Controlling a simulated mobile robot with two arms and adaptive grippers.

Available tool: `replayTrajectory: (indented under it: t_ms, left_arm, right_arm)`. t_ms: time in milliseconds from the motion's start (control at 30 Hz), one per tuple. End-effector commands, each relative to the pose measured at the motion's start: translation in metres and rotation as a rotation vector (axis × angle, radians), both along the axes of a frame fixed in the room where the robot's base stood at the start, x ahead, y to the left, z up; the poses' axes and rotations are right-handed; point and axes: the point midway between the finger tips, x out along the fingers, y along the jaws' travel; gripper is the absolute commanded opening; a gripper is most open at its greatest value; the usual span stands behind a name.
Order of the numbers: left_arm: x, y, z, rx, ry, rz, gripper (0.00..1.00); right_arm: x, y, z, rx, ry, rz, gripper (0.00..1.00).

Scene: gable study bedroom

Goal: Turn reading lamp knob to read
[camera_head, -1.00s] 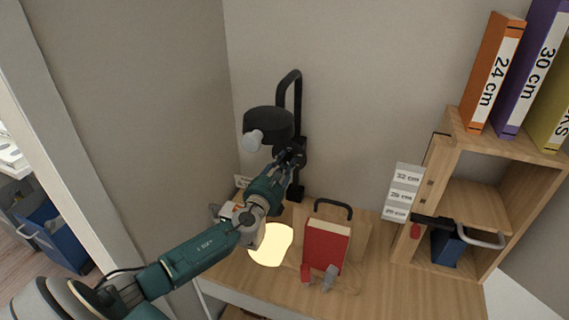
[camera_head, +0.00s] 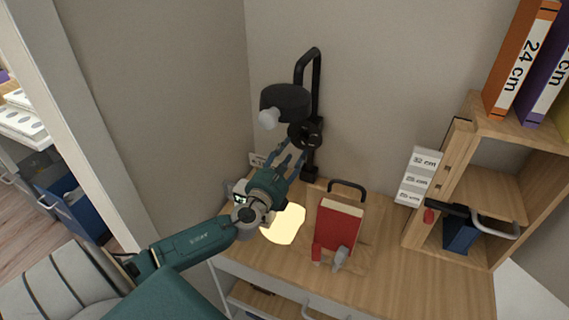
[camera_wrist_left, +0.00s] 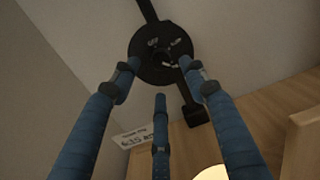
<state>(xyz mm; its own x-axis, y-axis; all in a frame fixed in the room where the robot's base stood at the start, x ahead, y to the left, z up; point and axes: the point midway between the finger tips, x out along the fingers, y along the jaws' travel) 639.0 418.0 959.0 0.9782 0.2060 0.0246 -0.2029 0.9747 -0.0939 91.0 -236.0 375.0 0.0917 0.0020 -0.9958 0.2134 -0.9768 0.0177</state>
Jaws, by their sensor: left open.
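The black wall-mounted reading lamp (camera_head: 287,100) has a drum-shaped shade with a pale round end piece on its left. Below the shade is a round black knob (camera_head: 306,134), which also shows from the front in the left wrist view (camera_wrist_left: 158,50), with small pale marks on its face. The marks are too small to read. My left gripper (camera_head: 293,153) is open and empty, its fingers pointing up at the knob from just below. In the left wrist view its fingers (camera_wrist_left: 160,78) are spread around the knob's lower side. Whether any finger touches the knob I cannot tell.
A bright light patch (camera_head: 284,222) lies on the wooden desk (camera_head: 375,272). A red book (camera_head: 338,226) stands on the desk right of my arm. A wooden shelf (camera_head: 412,232) with binders is at the right.

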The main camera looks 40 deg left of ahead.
Motion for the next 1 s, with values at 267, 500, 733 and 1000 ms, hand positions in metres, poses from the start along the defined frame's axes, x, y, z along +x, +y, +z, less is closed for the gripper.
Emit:
replayTrajectory:
  t_ms: [267,500,733,1000]
  left_arm:
    - [-0.047,-0.01,-0.002,0.001,0.0,0.0,0.44]
    - [-0.057,-0.012,-0.001,0.001,-0.002,0.0,0.44]
    - [-0.057,-0.012,-0.001,0.001,-0.002,0.0,0.44]
    - [-0.057,-0.012,-0.001,0.001,-0.002,0.0,0.44]
  right_arm:
    - [0.0,0.001,0.0,0.001,0.0,-0.001,0.4]
    - [0.0,0.001,0.0,0.001,0.0,-0.001,0.4]
    - [0.0,0.001,0.0,0.001,0.0,-0.001,0.4]
    - [0.0,0.001,0.0,0.001,0.0,-0.001,0.4]
